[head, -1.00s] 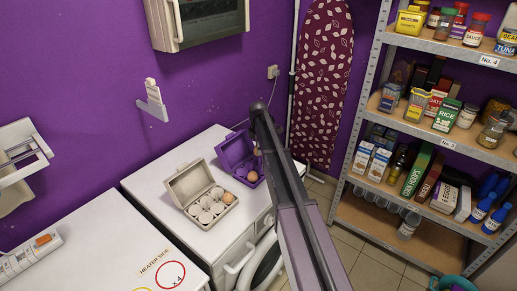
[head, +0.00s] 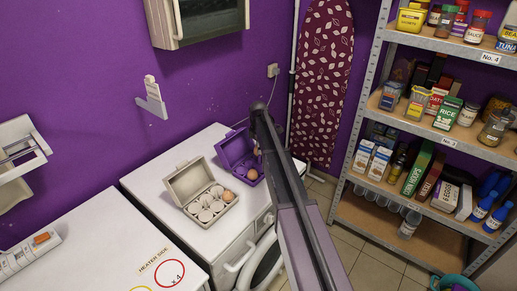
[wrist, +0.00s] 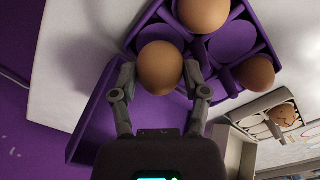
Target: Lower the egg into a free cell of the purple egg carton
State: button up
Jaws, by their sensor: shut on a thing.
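My gripper (wrist: 160,76) is shut on a brown egg (wrist: 161,62), one finger on each side, in the wrist view. The held egg is over the purple egg carton (wrist: 150,36); I cannot tell whether it touches a cell. Two other brown eggs sit in that carton, one at the top (wrist: 203,13) and one to the right (wrist: 254,73). An empty purple cell (wrist: 233,40) shows between them. In the head view the open purple carton (head: 234,146) stands on the white machine, with one brown egg (head: 252,174) clear in it; my arm hides part of it.
A wall cabinet (head: 200,20) hangs above; shelves (head: 440,140) stand right.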

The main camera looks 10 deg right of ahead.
dwell(0.3)
jog(key=o, duration=1.2)
jog(key=shift+r, duration=0.15)
notch_tip(320, 180, up, 8)
jog(key=p, duration=0.8)
jog(key=shift+s+a+f+b, duration=0.15)
jog(key=shift+s+a, duration=2.55)
jog(key=shift+s, duration=1.5)
jog(key=shift+s+a+f+b, duration=0.1)
jog(key=shift+s+a+f, duration=0.1)
jog(key=shift+s+a, duration=3.25)
jog(key=shift+s+a+f+b, duration=0.15)
jog(key=shift+s+a, duration=1.75)
jog(key=shift+s, duration=3.05)
